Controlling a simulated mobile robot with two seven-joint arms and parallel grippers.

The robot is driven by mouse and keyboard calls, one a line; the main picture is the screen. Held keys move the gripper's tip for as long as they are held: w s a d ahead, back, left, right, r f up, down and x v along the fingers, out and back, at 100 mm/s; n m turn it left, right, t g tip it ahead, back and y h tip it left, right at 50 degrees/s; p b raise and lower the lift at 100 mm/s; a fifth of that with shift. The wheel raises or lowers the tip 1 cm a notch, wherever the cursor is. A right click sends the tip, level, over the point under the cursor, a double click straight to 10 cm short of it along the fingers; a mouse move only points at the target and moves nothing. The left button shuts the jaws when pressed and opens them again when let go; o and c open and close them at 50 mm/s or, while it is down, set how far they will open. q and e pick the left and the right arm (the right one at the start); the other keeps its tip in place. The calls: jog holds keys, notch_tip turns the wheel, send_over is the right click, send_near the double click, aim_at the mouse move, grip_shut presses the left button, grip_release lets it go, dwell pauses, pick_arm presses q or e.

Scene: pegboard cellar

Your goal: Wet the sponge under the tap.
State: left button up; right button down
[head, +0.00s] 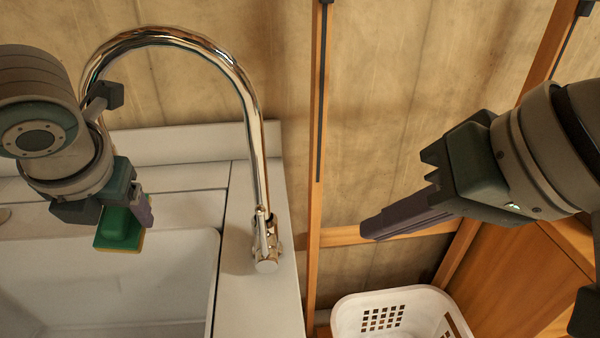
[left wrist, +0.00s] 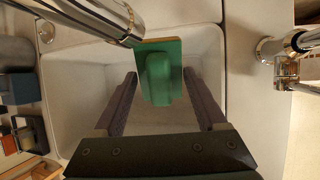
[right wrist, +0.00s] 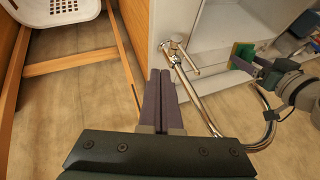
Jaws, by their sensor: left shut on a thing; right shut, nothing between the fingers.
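The sponge (head: 118,230), green with a yellow edge, is held in my left gripper (head: 135,213) over the sink basin (head: 190,270). In the left wrist view the sponge (left wrist: 161,80) sits between the fingers, its green side toward the camera. The chrome tap (head: 258,130) arches up from the counter; its spout end is hidden behind my left arm in the head view. In the left wrist view the spout end (left wrist: 128,32) overlaps the sponge's upper edge; no water shows. My right gripper (head: 368,230) is shut and empty, right of the tap base and lever (head: 265,250).
A white perforated basket (head: 400,310) stands low at the right, by a wooden cabinet (head: 520,280). A wooden post (head: 316,150) stands right of the counter (head: 250,300). The wall behind is plain boards.

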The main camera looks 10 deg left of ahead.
aim_at(263, 222)
jog(key=w+a+f, duration=0.5)
jog(key=a+f, duration=0.1)
jog(key=a, duration=0.4)
jog(key=shift+w+y, duration=0.15)
jog(key=shift+y, duration=0.15)
jog(key=shift+a, duration=0.2)
jog(key=shift+s+a+r, duration=0.1)
jog(key=shift+s+a, duration=0.15)
jog(key=shift+a, duration=0.8)
jog(key=shift+d, duration=0.1)
